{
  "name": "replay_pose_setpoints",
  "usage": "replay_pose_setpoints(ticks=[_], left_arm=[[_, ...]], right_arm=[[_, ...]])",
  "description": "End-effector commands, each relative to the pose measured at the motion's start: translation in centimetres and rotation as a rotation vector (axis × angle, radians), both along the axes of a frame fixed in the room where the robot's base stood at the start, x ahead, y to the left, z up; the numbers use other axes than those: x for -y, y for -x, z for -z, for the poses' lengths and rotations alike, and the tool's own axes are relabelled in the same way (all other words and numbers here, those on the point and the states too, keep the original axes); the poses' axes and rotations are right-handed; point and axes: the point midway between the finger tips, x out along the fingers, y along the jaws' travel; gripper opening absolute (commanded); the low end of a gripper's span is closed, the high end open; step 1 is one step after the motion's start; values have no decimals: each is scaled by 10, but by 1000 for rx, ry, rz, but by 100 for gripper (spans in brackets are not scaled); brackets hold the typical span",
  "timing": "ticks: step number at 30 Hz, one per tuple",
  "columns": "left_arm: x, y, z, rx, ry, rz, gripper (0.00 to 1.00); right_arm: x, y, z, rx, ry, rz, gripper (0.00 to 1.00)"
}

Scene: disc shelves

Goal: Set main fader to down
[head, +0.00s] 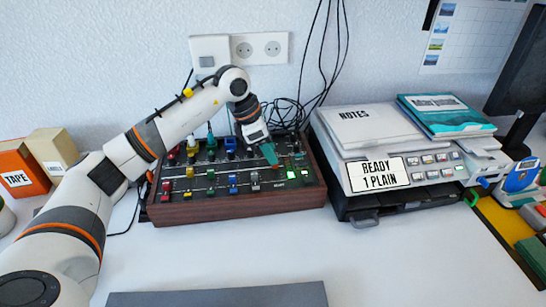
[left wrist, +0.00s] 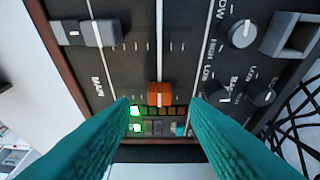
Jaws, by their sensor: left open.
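The mixer (head: 240,208) is a dark panel in a wooden case on the table. In the left wrist view, an orange cap (left wrist: 160,95), level with the sideways label MAIN, looks like the main fader. My left gripper (head: 269,155) is over the right part of the mixer, pointing down. In the left wrist view its teal fingers (left wrist: 160,103) are open, one on each side of the orange cap. I cannot tell whether they touch it. My right gripper is not in view.
A grey fader cap (left wrist: 88,33) and several knobs (left wrist: 240,32) are close to the orange cap. Small lit buttons (left wrist: 136,118) lie beside it. Black cables (head: 285,112) hang behind the mixer. A printer (head: 405,172) stands to the right. The front table is largely clear.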

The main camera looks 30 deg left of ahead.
Motion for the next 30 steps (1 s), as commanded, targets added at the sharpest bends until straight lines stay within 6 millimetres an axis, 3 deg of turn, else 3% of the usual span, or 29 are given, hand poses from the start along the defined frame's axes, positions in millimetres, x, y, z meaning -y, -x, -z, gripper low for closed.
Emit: replay_pose_setpoints(ticks=[6, 17, 24, 30], left_arm=[[8, -6, 23, 0, 0, 0, 42], [9, -7, 27, 0, 0, 0, 42], [9, -7, 27, 0, 0, 1, 3], [9, -7, 27, 0, 0, 1, 0]], right_arm=[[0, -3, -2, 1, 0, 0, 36], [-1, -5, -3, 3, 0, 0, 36], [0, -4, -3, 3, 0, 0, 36], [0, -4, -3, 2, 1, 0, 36]])
